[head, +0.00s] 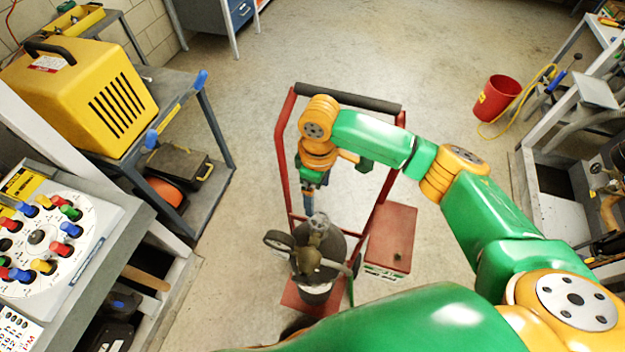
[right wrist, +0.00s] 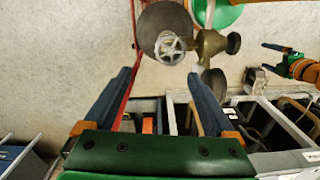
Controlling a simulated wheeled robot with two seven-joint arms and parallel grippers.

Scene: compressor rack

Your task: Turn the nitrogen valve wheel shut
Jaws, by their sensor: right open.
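The nitrogen valve wheel (right wrist: 170,47) is a small grey spoked handwheel on a brass valve (right wrist: 211,43) in the right wrist view. The valve tops a dark cylinder (head: 336,246) standing on a red cart in the head view. My right gripper (head: 308,205) points down just above the valve in the head view. In the right wrist view its blue fingers (right wrist: 162,73) are spread, with the wheel showing beyond and between the tips, apparently not touched. My left gripper (right wrist: 272,59) shows at the right wrist view's right edge, fingers apart and empty.
The red cart (head: 284,140) has a black handle bar and a red box (head: 391,238) on its right side. A gauge (head: 279,241) sticks out left of the valve. A yellow machine (head: 85,95) and a control panel (head: 45,235) stand left. A red bucket (head: 497,98) stands right.

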